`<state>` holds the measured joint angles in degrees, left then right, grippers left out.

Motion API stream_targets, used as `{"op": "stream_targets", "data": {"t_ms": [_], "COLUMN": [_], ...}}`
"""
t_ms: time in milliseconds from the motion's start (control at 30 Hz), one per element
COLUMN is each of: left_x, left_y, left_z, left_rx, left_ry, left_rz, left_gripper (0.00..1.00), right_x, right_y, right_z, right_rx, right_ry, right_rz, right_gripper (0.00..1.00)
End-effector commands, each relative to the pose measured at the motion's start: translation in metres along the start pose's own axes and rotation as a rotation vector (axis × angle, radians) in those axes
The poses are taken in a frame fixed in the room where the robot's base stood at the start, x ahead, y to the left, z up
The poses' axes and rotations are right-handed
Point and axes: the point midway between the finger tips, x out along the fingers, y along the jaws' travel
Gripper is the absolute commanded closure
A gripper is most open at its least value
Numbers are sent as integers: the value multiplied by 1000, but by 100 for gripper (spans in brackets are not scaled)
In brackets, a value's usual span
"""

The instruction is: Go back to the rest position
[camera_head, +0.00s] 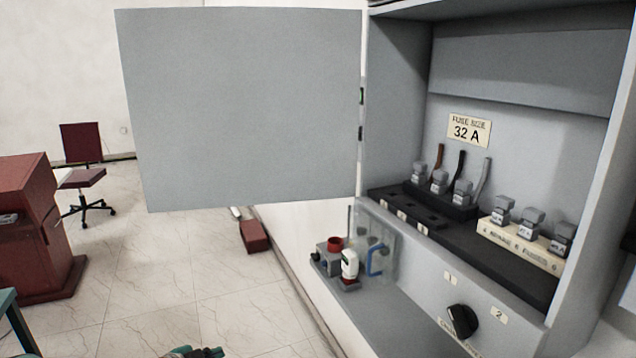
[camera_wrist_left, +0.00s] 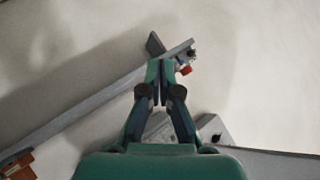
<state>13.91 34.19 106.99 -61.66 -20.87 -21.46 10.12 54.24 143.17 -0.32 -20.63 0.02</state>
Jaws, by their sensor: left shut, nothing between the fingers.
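My left gripper (camera_head: 198,352) shows only as a small green and black part at the bottom edge of the head view, low in front of the open cabinet. In the left wrist view the same gripper (camera_wrist_left: 158,68) has its two fingers together, with nothing between them. Behind the fingertips in that view runs a grey ledge (camera_wrist_left: 90,103) with a small red item (camera_wrist_left: 186,70) at its end. My right gripper is in neither view.
An open grey cabinet (camera_head: 520,90) holds fuses (camera_head: 463,192) and a black rotary knob (camera_head: 462,321). Its door (camera_head: 240,110) swings out left. A red desk (camera_head: 30,225) and chair (camera_head: 85,175) are left. The tiled floor (camera_head: 190,270) between is mostly clear.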

Motion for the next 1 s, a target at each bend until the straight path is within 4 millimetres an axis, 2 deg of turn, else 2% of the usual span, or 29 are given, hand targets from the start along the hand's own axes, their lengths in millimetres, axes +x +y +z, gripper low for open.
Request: {"op": "stream_targets", "data": {"t_ms": [33,133,233,333,400,500,600,700,800,1000], "left_x": [12,22,20,4,-15,-48,-80,-96,-95,-95], "left_y": [41,117,193,266,313,365,394,403,403,402], "left_z": [7,20,34,47,56,68,77,83,85,84], "left_rx": [-90,-281,-483,-690,-832,-1025,-1200,-1317,-1385,-1396], "left_ry": [-18,-75,-167,-297,-406,-576,-734,-826,-859,-859], "left_rz": [69,186,294,388,438,470,446,396,354,350], "left_gripper": [100,100,100,100,100,100,100,100,100,100], "right_x": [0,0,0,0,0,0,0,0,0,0], "right_y": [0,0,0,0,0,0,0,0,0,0], "right_z": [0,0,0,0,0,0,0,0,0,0], "right_rx": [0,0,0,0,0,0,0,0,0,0], "right_ry": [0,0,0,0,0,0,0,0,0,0], "right_rz": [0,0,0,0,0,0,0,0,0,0], "right_gripper": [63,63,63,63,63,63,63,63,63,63]}}
